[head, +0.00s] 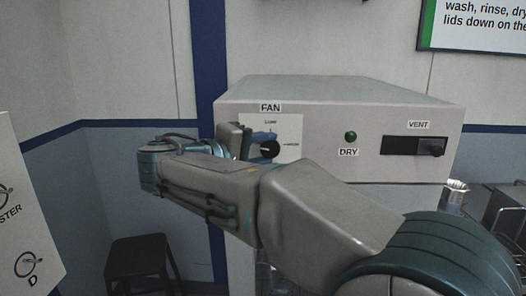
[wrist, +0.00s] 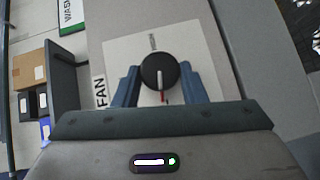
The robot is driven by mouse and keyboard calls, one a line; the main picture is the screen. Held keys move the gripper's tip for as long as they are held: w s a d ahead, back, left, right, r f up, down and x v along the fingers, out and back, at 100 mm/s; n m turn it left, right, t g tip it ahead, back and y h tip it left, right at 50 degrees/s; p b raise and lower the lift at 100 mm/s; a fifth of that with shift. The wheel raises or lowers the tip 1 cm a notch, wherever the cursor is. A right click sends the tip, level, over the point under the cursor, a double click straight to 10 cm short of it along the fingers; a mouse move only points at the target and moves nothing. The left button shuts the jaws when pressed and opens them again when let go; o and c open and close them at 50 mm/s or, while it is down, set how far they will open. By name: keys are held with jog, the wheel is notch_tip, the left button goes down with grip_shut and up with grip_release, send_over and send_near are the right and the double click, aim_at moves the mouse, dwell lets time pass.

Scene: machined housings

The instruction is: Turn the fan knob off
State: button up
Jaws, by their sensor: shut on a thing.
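The fan knob (head: 269,149) is a round black knob on a white plate at the left of the grey panel, under the FAN label. In the wrist view the knob (wrist: 159,70) shows a white pointer line running down toward my palm, with a red mark just below it. My gripper (head: 260,144) is at the knob, its blue fingers on either side. In the wrist view my gripper (wrist: 160,84) is shut on the knob. My wrist hides the lower part of the plate in the head view.
A green DRY light (head: 350,136) and a black VENT slider (head: 414,146) are on the same panel, right of the knob. A black stool (head: 138,256) stands lower left. A metal cup (head: 455,193) and a rack are at the right.

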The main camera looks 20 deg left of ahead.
jog(key=shift+f+n+t+h, duration=0.15)
jog(key=shift+n+t+h, duration=0.15)
jog(key=shift+n+t, duration=0.25)
jog(key=shift+b, duration=0.3)
jog(key=o, duration=1)
jog(key=shift+c, duration=0.2)
jog(key=b+v, duration=0.2)
jog(key=v, duration=1.2)
jog(key=shift+f, duration=0.2)
jog(key=shift+w, duration=0.1)
